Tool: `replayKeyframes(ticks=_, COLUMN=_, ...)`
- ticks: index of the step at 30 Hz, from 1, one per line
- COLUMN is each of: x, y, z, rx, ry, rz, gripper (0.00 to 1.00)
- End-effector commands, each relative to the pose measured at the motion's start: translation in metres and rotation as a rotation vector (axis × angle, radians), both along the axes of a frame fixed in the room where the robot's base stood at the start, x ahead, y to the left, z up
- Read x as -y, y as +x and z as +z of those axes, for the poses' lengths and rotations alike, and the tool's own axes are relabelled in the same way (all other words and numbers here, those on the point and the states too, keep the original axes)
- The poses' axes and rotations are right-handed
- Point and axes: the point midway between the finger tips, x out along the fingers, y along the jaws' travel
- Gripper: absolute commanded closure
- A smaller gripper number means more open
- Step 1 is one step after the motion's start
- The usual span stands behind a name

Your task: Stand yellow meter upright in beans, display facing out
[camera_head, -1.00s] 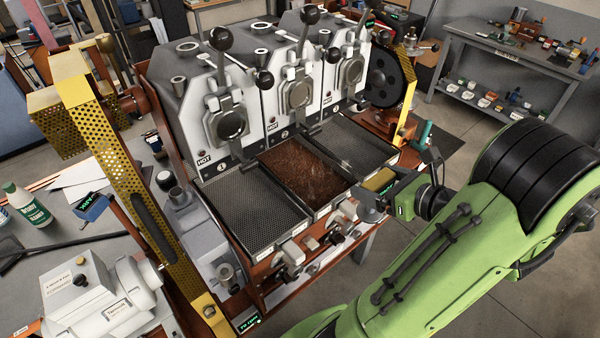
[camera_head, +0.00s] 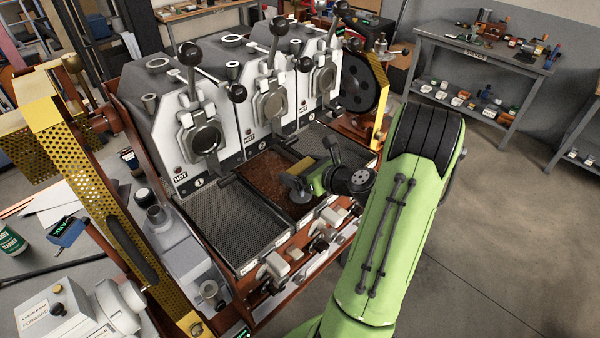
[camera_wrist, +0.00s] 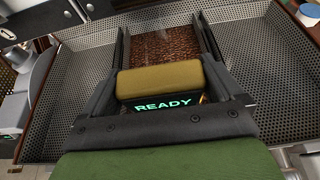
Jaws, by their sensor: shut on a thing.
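My gripper (camera_wrist: 157,42) is shut on the yellow meter (camera_wrist: 160,78), which sits between its two fingers. The meter's dark display (camera_wrist: 163,105) reads READY in green and faces back toward the wrist camera. The beans (camera_wrist: 162,42) also show beyond the meter in the wrist view. The meter's far end is hidden, so I cannot tell whether it touches the beans.
Empty mesh trays lie to the left (camera_head: 235,222) and right (camera_head: 345,148) of the beans. Roaster fronts marked HOT, with levers and round doors (camera_head: 206,137), stand close behind. Knobs and handles (camera_head: 280,268) line the front edge. A yellow perforated guard (camera_head: 110,200) rises at left.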

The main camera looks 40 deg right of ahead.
Motion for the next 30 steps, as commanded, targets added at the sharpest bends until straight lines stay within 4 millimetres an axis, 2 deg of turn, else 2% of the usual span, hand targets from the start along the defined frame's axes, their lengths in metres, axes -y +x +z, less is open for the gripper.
replayKeyframes(ticks=2, x=-0.001, y=0.003, z=-0.010, rx=0.002, ry=0.002, rz=0.001, gripper=0.63)
replayKeyframes(ticks=13, x=0.000, y=0.004, z=-0.014, rx=0.002, ry=-0.002, rz=0.001, gripper=0.63)
replayKeyframes(ticks=14, x=0.000, y=0.004, z=-0.014, rx=0.001, ry=-0.002, rz=0.001, gripper=0.02)
replayKeyframes(ticks=23, x=0.000, y=0.003, z=-0.008, rx=0.001, ry=-0.004, rz=-0.001, gripper=0.00)
replayKeyframes(ticks=26, x=0.003, y=-0.015, z=-0.003, rx=-0.001, ry=-0.004, rz=-0.006, gripper=0.00)
replayKeyframes(ticks=30, x=0.003, y=-0.051, z=0.013, rx=0.001, ry=-0.003, rz=-0.008, gripper=0.00)
